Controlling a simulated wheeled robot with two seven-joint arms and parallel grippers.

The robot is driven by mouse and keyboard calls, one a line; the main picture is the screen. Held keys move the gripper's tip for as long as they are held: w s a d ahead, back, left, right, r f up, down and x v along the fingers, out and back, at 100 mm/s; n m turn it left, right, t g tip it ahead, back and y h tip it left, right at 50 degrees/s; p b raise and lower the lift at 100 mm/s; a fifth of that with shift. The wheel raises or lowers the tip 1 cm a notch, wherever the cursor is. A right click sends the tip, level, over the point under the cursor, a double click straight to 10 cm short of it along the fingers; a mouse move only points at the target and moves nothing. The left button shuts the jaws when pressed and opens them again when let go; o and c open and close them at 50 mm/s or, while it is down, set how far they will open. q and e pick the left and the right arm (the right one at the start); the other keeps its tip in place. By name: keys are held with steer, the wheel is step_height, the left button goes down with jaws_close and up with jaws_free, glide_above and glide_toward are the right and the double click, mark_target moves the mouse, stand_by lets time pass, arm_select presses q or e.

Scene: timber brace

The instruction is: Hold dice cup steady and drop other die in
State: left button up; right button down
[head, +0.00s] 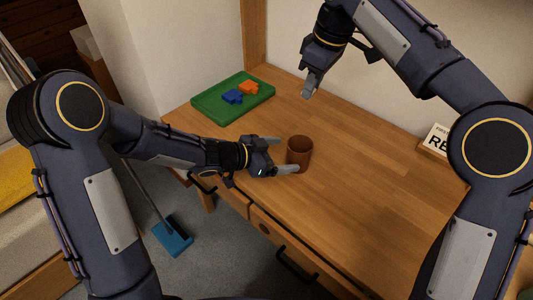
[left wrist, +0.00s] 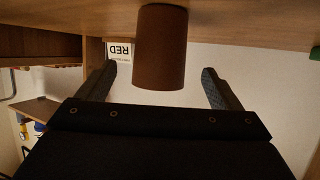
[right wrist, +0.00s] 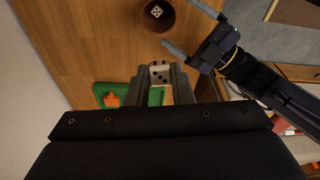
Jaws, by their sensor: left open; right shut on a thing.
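The brown dice cup (head: 300,154) stands upright on the wooden table. In the right wrist view the cup (right wrist: 172,24) has a white die (right wrist: 155,11) inside. My left gripper (head: 286,154) is open at the cup's left side. In the left wrist view the cup (left wrist: 160,50) lies between the two spread fingers, with gaps on both sides. My right gripper (head: 308,93) is shut, raised beyond the cup in the head view. In the right wrist view its fingers hold a white die with black pips (right wrist: 160,73). This held die cannot be made out in the head view.
A green tray (head: 208,110) with a blue piece (head: 232,97) and an orange piece (head: 248,87) lies at the table's back left. A sign (head: 436,140) stands at the right; it reads RED in the left wrist view. The table right of the cup is clear.

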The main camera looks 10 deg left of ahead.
mark_target(300, 147)
arm_select(q)
steer(key=x, duration=0.6)
steer(key=shift+w+d+f, duration=0.1)
steer(key=shift+d, duration=0.1)
steer(key=c, duration=1.1)
arm_select(e)
steer(key=s+d+x, duration=0.1)
steer(key=d+x, duration=0.1)
steer(key=x, duration=1)
steer(key=shift+f, duration=0.6)
